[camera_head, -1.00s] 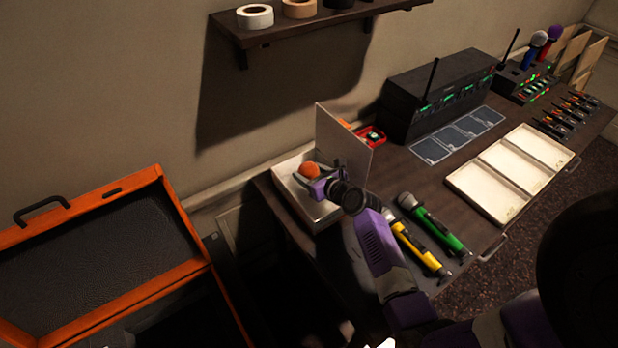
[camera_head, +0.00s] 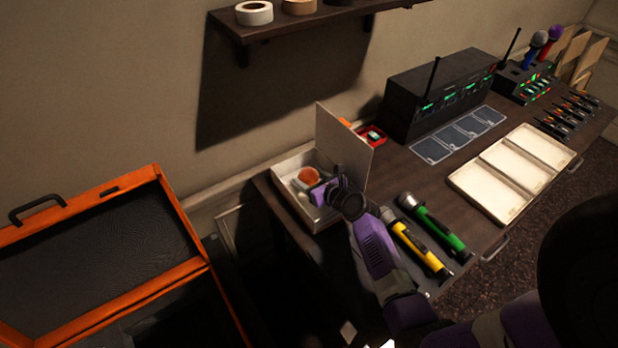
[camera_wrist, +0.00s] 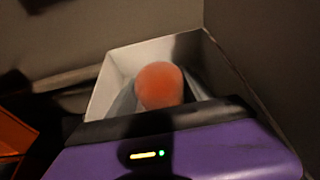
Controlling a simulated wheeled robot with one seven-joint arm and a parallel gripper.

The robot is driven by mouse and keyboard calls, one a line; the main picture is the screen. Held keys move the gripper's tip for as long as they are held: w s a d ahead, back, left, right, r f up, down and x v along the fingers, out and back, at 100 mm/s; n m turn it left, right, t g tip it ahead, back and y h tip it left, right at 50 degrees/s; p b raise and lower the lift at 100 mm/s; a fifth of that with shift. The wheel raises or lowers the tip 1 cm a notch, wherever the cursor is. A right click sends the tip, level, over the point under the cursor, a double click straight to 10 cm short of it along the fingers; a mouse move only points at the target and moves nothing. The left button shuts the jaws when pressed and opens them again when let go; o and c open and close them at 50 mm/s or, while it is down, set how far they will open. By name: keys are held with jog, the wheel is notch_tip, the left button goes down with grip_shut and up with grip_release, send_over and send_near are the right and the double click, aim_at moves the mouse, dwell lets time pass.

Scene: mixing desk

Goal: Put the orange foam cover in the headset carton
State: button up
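The orange foam cover (camera_head: 309,175) is a small round ball inside the open headset carton (camera_head: 327,219), a white box on the near left corner of the desk. My gripper (camera_head: 308,178) reaches down into the carton from the right. In the wrist view the foam cover (camera_wrist: 160,86) sits between my two grey fingers (camera_wrist: 160,97), which appear to touch it on both sides. The carton's white walls (camera_wrist: 112,82) surround it. The cover's underside, and whether it touches the carton floor, are hidden.
The carton's lid (camera_head: 342,145) stands upright on its right side. A red box (camera_head: 372,134) is behind it. Yellow (camera_head: 420,248) and green (camera_head: 440,229) microphones lie right of my arm. A white three-part tray (camera_head: 513,172) is farther right. An open orange-edged case (camera_head: 100,255) stands at left.

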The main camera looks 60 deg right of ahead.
jog(key=o, duration=0.3)
jog(key=shift+r, duration=0.1)
jog(key=shift+r, duration=0.35)
jog(key=shift+s+r+p, duration=0.15)
jog(key=shift+r+p, duration=0.2)
jog(key=shift+p, duration=0.1)
jog(key=v, duration=1.1)
jog(key=shift+s, duration=0.25)
jog(key=shift+a, duration=0.15)
